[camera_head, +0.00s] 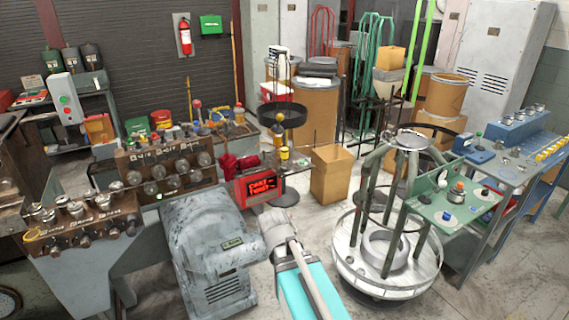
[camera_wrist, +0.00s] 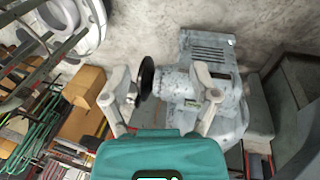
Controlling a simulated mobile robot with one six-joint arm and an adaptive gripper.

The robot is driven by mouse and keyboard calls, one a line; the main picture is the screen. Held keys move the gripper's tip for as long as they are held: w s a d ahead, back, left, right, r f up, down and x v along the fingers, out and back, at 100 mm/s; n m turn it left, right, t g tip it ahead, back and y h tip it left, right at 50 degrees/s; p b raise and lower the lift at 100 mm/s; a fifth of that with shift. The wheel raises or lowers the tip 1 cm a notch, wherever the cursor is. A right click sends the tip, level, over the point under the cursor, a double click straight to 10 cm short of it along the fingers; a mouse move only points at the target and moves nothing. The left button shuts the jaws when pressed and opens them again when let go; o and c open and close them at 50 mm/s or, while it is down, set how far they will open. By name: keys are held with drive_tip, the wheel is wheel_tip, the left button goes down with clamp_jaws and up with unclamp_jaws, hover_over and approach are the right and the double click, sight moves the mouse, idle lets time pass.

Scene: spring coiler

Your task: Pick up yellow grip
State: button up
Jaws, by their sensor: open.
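I cannot tell for sure which thing is the yellow grip. In the head view, a yellow loop (camera_head: 34,235) lies at the left end of a brown block with several metal knobs. A row of small yellow pieces (camera_head: 552,150) stands on the blue bench at the far right. A small yellow cup (camera_head: 284,153) is near the middle. In the wrist view, my gripper (camera_wrist: 160,88) is open, its two pale fingers spread apart with nothing held. It points toward the grey machine housing and the floor. No clear yellow grip shows in the wrist view.
The worn grey machine housing (camera_head: 208,250) stands at centre left, with a red-lit sign box (camera_head: 259,188) behind it. A round white-based frame (camera_head: 387,268) stands right of my arm. A cardboard box (camera_head: 331,174) is beyond. Bare floor shows between them.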

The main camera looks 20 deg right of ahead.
drive_tip(key=w+d+r+n+t+h+b, duration=0.15)
drive_tip(key=w+d+n+t+h, duration=0.3)
drive_tip(key=w, duration=0.45)
drive_tip(key=n+t+h+b, duration=0.3)
drive_tip(key=n+t, duration=0.6)
drive_tip(key=n, duration=1.3)
approach(283, 159)
drive_tip(key=v, duration=0.2)
drive_tip(key=shift+a+f, duration=0.1)
drive_tip(key=shift+a, duration=0.1)
drive_tip(key=x, duration=0.8)
drive_tip(key=shift+d, duration=0.1)
drive_tip(key=shift+w+d, duration=0.1)
drive_tip(key=shift+w, duration=0.05)
drive_tip(key=shift+p, duration=0.3)
